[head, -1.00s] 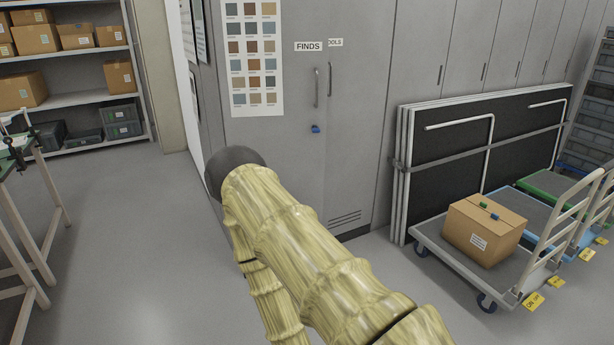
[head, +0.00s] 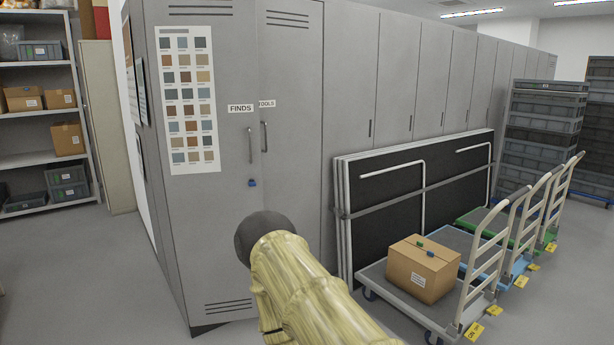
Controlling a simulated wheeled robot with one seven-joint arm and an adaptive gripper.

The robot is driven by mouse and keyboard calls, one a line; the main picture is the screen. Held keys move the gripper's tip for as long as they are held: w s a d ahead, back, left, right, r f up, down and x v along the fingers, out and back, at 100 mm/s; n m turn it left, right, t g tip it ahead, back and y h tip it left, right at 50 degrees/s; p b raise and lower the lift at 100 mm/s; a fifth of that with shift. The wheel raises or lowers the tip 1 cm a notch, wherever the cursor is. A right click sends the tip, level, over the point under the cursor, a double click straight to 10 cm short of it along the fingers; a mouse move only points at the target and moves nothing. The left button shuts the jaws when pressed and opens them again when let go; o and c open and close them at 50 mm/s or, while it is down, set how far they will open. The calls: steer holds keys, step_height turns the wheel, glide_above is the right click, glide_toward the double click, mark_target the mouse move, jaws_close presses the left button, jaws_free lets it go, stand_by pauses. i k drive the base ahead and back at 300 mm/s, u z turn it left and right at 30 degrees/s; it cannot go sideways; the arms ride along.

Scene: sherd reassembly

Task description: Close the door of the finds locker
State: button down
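The grey door (head: 233,215) of the finds locker carries a FINDS sign (head: 240,108), a colour-sample chart and a vertical handle (head: 250,145). A blue lock or tag (head: 252,183) is below the handle. The door's right edge slightly overlaps the left end of the TOOLS sign (head: 267,104) on the neighbouring locker, so the door looks slightly ajar; I cannot see the gap itself. My sleeved arm rises from the bottom, its dark rounded joint in front of the lower right of the door. My gripper is not visible; I cannot tell whether anything touches the door.
More grey lockers run to the right. Strapped folded panels (head: 410,200) lean on them, with trolleys in front; one bears a cardboard box (head: 422,268). Shelves (head: 45,160) stand at the far left. The floor left of the finds locker is clear.

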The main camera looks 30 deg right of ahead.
mark_target(202, 55)
steer(key=z, duration=1.45)
steer(key=i, duration=1.25)
steer(key=u, duration=2.05)
